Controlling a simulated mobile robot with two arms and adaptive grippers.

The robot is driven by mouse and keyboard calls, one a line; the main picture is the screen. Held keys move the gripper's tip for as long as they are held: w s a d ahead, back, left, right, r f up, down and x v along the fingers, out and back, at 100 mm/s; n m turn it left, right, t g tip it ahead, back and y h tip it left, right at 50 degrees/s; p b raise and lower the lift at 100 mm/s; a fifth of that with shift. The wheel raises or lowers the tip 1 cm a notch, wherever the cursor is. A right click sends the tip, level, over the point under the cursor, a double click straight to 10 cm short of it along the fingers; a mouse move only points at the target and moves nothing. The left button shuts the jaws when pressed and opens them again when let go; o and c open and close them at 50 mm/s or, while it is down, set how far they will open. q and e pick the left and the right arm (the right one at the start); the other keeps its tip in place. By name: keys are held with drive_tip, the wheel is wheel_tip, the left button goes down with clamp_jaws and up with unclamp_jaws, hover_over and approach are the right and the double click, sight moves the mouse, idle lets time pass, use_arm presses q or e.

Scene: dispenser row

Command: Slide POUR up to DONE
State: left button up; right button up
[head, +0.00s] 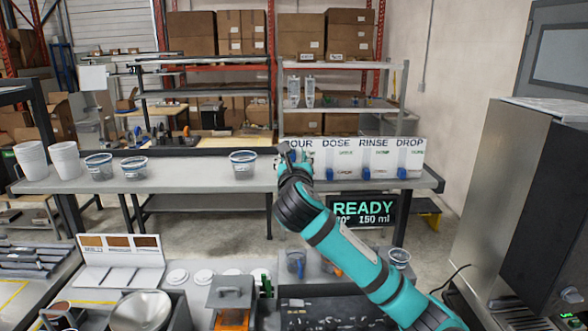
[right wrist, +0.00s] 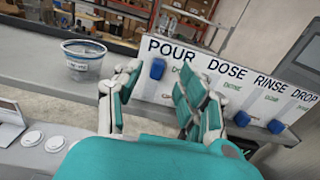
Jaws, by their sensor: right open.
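The white dispenser panel (head: 384,147) carries the labels POUR, DOSE, RINSE and DROP, and it also shows in the right wrist view (right wrist: 200,62). The blue POUR slider (right wrist: 157,68) sits higher on the panel than the RINSE slider (right wrist: 241,118) and DROP slider (right wrist: 276,126). My right gripper (head: 296,160) is in front of the POUR section. In the right wrist view it is open (right wrist: 157,75), with the slider appearing between its fingertips; contact cannot be told. The DONE wording is not readable. My left gripper is out of view.
The panel stands on a grey counter (head: 210,181). A clear cup (head: 242,165) stands left of the panel, with more tubs farther left. A READY display (head: 362,209) hangs below the counter edge. A steel machine (head: 500,190) stands at the right.

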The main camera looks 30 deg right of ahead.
drive_tip(key=v, duration=0.7)
idle(0.3)
